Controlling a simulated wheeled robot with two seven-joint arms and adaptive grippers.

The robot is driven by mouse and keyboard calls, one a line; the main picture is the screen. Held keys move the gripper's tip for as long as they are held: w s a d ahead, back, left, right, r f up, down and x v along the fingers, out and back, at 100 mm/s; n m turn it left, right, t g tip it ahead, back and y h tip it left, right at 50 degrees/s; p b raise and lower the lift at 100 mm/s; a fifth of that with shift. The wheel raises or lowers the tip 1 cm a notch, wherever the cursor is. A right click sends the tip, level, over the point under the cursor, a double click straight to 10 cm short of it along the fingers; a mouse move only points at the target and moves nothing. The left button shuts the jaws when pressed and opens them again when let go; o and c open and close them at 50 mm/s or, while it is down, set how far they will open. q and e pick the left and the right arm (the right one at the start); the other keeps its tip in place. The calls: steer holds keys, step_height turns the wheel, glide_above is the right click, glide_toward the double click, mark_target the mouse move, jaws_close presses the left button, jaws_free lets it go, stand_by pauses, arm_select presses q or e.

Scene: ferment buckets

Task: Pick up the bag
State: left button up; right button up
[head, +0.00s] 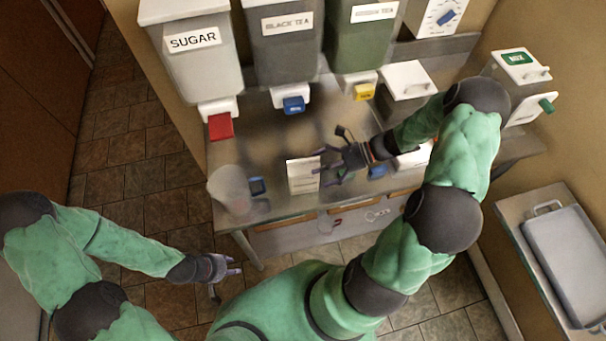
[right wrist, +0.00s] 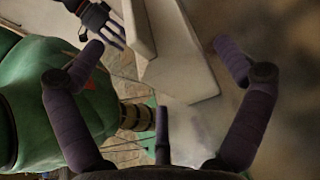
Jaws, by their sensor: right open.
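A white, box-shaped bag (head: 303,176) with faint print stands upright near the middle of the metal counter. My right gripper (head: 326,168) is open just to its right, fingers spread toward it. In the right wrist view the pale bag (right wrist: 183,72) appears ahead, between the spread fingers of the right gripper (right wrist: 160,62). No finger clearly closes on it, and whether any finger touches it I cannot tell. My left gripper (head: 232,267) is empty, low in front of the counter, with its fingers apart. It also shows small in the right wrist view (right wrist: 108,25).
A clear pitcher (head: 230,188) stands left of the bag. Dispensers marked SUGAR (head: 196,62) and BLACK TEA (head: 285,48), plus a green dispenser (head: 360,40), line the back with taps over the counter (head: 262,135). A grey tray (head: 568,262) lies at right.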

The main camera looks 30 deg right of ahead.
mark_target(310, 168)
steer(key=shift+x, duration=2.75)
steer(key=shift+s+d+f, duration=0.1)
steer(key=c, duration=1.4)
steer(key=shift+c, duration=0.2)
steer(key=shift+r, duration=0.45)
step_height(310, 168, up, 3)
steer(key=shift+f, duration=0.1)
steer(key=s+a+r+p, duration=0.1)
steer(key=s+a+r, duration=0.1)
steer(key=s+r, duration=0.1)
steer(key=s+a+r, duration=0.2)
steer(key=s+r, duration=0.1)
steer(key=s, duration=0.2)
steer(key=s+a+r+p, duration=0.1)
steer(key=s+a+r, duration=0.1)
steer(key=s+r, duration=0.1)
steer(key=shift+s+r+p, duration=0.2)
steer(key=shift+s+p, duration=0.1)
steer(key=shift+s, duration=0.5)
